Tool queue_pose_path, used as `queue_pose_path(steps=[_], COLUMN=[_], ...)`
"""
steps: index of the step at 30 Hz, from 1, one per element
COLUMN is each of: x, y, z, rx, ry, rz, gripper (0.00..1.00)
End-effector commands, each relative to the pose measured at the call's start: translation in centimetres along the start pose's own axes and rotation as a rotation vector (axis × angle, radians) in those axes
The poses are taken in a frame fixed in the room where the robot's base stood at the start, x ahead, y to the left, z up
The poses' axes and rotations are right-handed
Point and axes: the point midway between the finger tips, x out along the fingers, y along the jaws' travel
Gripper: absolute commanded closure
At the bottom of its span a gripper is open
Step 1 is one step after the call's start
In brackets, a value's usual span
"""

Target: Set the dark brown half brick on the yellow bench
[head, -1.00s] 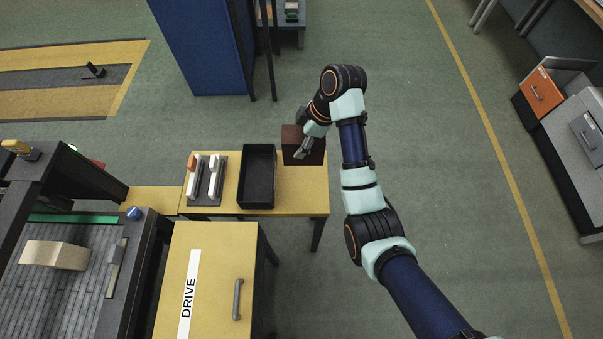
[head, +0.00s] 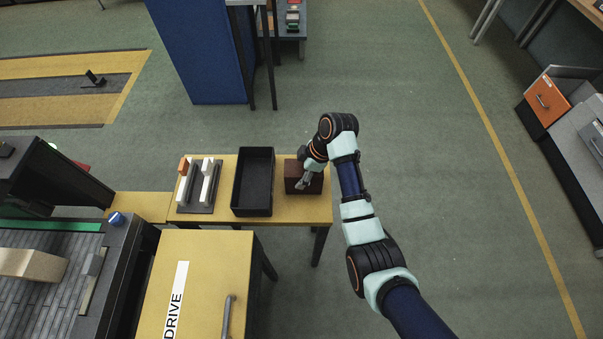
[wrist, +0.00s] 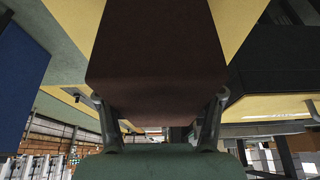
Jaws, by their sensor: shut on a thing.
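The dark brown half brick (head: 296,175) is at the right end of the yellow bench (head: 282,216), right of the black tray, and its dark brown underside or side fills the middle of the wrist view (wrist: 157,50). My gripper (head: 305,182) is shut on the brick, with a finger on either side of it in the wrist view (wrist: 160,108). In the head view the brick looks low over the bench top or on it; I cannot tell whether it touches. My gripper and wrist cover part of its right side.
A black open tray (head: 236,182) stands on the bench just left of the brick. A dark rack with white and orange pieces (head: 217,200) stands further left. A yellow cabinet marked DRIVE (head: 215,265) is in front. A blue panel (head: 200,50) stands behind.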

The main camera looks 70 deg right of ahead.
Motion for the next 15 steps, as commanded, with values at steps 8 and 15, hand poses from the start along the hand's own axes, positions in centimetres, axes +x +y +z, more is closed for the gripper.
queue_pose_path(steps=[8,15], x=[0.21,0.15], y=[-0.01,0.00], z=[0.09,0.07], rx=[0.000,0.000], ry=[0.000,0.000], rz=[-0.001,0.000], gripper=[0.32,0.09])
